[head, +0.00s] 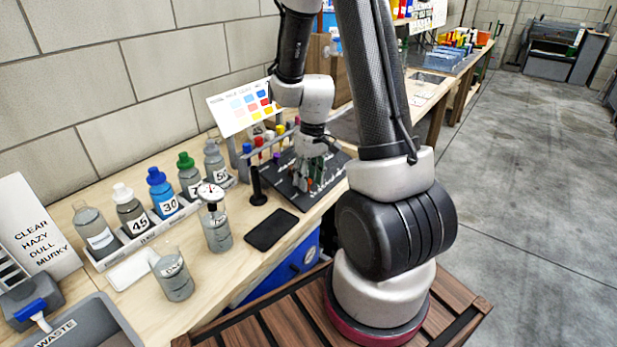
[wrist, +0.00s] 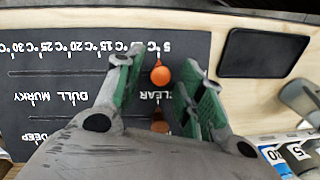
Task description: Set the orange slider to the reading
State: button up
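The orange slider (wrist: 160,75) is a round knob on a dark board (wrist: 35,62) with printed scales. In the wrist view it sits by the 5 °C end of the temperature scale, above the word CLEAR. My gripper (wrist: 160,67) is open, its green-padded fingers on either side of the knob with gaps. In the head view my gripper (head: 310,178) is low over the board (head: 333,165) and hides part of it. A dial gauge (head: 210,192) stands in a clear bottle (head: 217,232); its reading is too small to tell.
A brown knob (wrist: 160,122) lies between my fingers, nearer the palm. A black pad (head: 271,229) is beside the board. Several bottles stand in a rack (head: 150,234) at left, and tubes with coloured caps (head: 268,142) stand behind the board.

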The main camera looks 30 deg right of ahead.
grip_shut()
jog(key=w+d, duration=0.1)
jog(key=d, duration=0.3)
jog(key=w+d, duration=0.2)
jog(key=d, duration=0.3)
jog(key=w+d, duration=0.2)
jog(key=d, duration=0.2)
jog(key=shift+d, duration=0.25)
grip_release()
notch_tip(320, 180, up, 12)
jog(key=d, duration=0.1)
